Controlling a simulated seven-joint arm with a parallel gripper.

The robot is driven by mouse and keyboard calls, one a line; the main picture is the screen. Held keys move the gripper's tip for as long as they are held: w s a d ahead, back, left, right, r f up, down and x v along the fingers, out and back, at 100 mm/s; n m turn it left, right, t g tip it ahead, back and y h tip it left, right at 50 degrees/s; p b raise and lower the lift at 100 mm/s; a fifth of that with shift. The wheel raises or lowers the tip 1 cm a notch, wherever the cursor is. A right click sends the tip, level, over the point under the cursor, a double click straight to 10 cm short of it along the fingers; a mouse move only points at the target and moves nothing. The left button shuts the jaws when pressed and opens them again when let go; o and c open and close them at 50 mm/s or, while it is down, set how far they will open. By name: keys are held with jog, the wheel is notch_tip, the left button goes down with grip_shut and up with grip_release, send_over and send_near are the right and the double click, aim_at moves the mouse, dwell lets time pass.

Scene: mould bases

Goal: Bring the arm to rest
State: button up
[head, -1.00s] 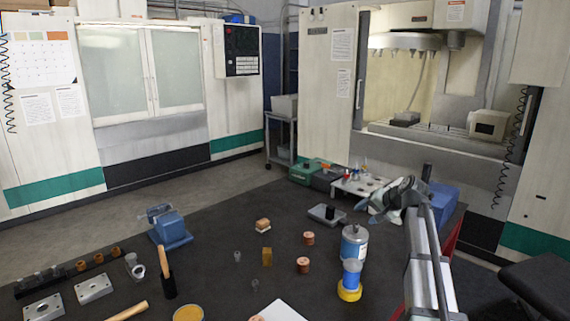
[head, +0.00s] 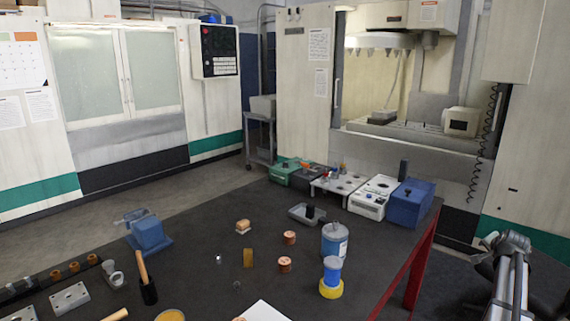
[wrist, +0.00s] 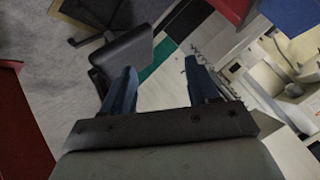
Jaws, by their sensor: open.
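My gripper (wrist: 160,68) is open in the wrist view, its two blue-grey fingers apart with nothing held between them. Past the fingers are the floor, a dark seat and machine fronts, seen at a tilt. In the head view my arm (head: 510,268) stands at the lower right, off the right side of the dark table (head: 215,215). The fingers cannot be made out clearly in the head view.
A blue box (head: 405,202) and a white device (head: 372,198) stand at the table's back right corner, near red table legs (head: 420,268). A blue-grey can (head: 334,240) and a yellow-and-blue tape stack (head: 331,280) stand near the right edge.

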notch_tip(320, 180, down, 3)
jog(key=s+d, duration=0.2)
jog(key=s+a+f+n+g+y, duration=0.3)
jog(key=a+f+n+g+y, duration=0.15)
jog(key=a+f, duration=2.3)
jog(key=s+a+f+n+g+y, duration=0.1)
jog(key=s+a+f+n+g, duration=0.1)
jog(key=s+a+f, duration=0.6)
jog(key=s+a+f+n+g+y, duration=0.1)
jog(key=s+a+f+n+g, duration=0.1)
jog(key=s+a+f, duration=0.6)
jog(key=s+a+f+n+g, duration=0.2)
jog(key=s+a, duration=0.6)
jog(key=s, duration=0.4)
jog(key=s+a+f+n+g+h, duration=0.1)
jog(key=s+a+f+n+g, duration=0.1)
jog(key=s+a+n+g, duration=0.2)
jog(key=s+a, duration=0.3)
jog(key=s, duration=0.4)
jog(key=shift+s+a+f+g, duration=0.2)
jog(key=shift+s+a+g, duration=0.15)
jog(key=shift+s, duration=0.05)
